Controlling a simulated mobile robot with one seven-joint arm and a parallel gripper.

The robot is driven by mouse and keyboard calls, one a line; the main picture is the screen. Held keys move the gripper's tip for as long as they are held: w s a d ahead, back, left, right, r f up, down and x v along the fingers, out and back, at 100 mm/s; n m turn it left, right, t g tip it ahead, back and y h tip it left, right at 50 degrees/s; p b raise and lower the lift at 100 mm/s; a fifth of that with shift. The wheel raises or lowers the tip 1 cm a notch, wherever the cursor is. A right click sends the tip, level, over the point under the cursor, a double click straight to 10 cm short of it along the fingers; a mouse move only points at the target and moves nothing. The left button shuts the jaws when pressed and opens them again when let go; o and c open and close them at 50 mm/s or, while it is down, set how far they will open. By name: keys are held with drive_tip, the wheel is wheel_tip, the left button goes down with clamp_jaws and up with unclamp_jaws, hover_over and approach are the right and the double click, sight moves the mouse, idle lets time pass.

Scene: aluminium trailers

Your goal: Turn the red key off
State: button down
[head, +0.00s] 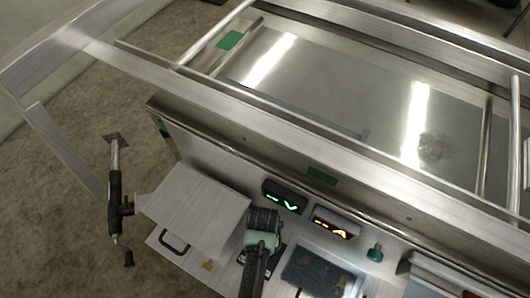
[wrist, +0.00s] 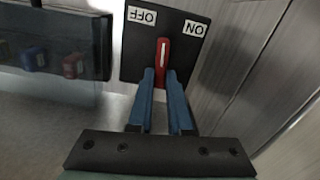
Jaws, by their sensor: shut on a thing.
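The red key (wrist: 162,52) stands on a black switch plate (wrist: 186,54) in the wrist view. The plate has a white OFF label (wrist: 141,15) and a white ON label (wrist: 193,28), both upside down in this view. The key lies between the two labels, nearly upright in the picture. My gripper (wrist: 164,75) has its blue fingers on either side of the key's lower part, shut on it. In the head view my gripper (head: 256,262) reaches down to the trailer's front panel, and the arm hides the key there.
A clear-covered box (wrist: 55,45) with blue and red parts inside is beside the plate. In the head view, a green-lit display (head: 285,196), an amber-lit display (head: 335,222) and a green knob (head: 375,252) are nearby. A hinged metal lid (head: 195,210) stands to the left.

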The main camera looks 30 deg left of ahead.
drive_tip(key=n, duration=0.1)
drive_tip(key=n+p, duration=0.1)
drive_tip(key=n, duration=0.2)
drive_tip(key=shift+a+r, duration=0.1)
drive_tip(key=shift+a, duration=0.2)
drive_tip(key=shift+s+a+n+p, duration=0.15)
drive_tip(key=shift+n+p, duration=0.4)
drive_tip(key=shift+n, duration=1.15)
drive_tip(key=c, duration=0.8)
unclamp_jaws()
drive_tip(key=shift+c, duration=0.2)
wheel_tip(320, 180, up, 13)
drive_tip(key=shift+p, duration=0.4)
